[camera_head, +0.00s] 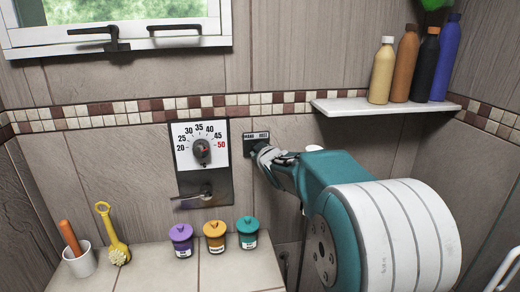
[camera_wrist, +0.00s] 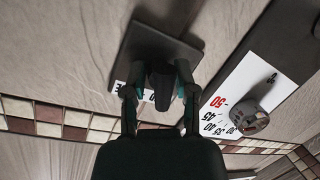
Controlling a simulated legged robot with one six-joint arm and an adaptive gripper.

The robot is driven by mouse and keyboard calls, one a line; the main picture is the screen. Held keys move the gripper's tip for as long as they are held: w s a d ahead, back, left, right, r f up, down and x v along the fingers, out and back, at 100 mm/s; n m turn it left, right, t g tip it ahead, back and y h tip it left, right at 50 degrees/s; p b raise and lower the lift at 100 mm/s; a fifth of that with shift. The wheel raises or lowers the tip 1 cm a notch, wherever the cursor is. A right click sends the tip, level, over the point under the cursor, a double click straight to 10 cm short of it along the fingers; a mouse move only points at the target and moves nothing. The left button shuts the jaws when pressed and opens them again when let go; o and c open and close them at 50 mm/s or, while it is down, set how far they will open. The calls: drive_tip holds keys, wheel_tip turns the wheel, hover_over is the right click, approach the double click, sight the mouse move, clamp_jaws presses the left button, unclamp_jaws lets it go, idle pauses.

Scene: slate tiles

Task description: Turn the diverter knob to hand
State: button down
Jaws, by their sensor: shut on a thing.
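The diverter is a dark square plate (camera_head: 250,138) with white label strips on the tiled wall, just right of the temperature dial. In the wrist view its plate (camera_wrist: 172,48) shows beyond my fingers. The dark diverter knob (camera_wrist: 161,84) stands out from it between the fingers. My gripper (camera_wrist: 158,90) is shut on the knob, one finger at each side. In the head view my gripper (camera_head: 262,152) reaches the plate from the lower right and hides the knob. The label strip is partly covered in the wrist view, so I cannot tell where the knob points.
The temperature dial (camera_head: 202,152) on its white scale is close left, with a lever (camera_head: 205,195) below. Three lidded jars (camera_head: 215,236) stand on the tiled ledge (camera_head: 150,272), beside a brush (camera_head: 115,245) and white cup (camera_head: 82,263). A shelf (camera_head: 350,106) with bottles is upper right.

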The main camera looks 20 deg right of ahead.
drive_tip(key=shift+f, duration=0.45)
drive_tip(key=c, duration=0.6)
unclamp_jaws()
drive_tip(key=shift+a+r, duration=0.1)
drive_tip(key=shift+r, duration=0.05)
drive_tip(key=shift+r, duration=0.1)
drive_tip(key=v, duration=1.2)
drive_tip(key=shift+r, duration=0.2)
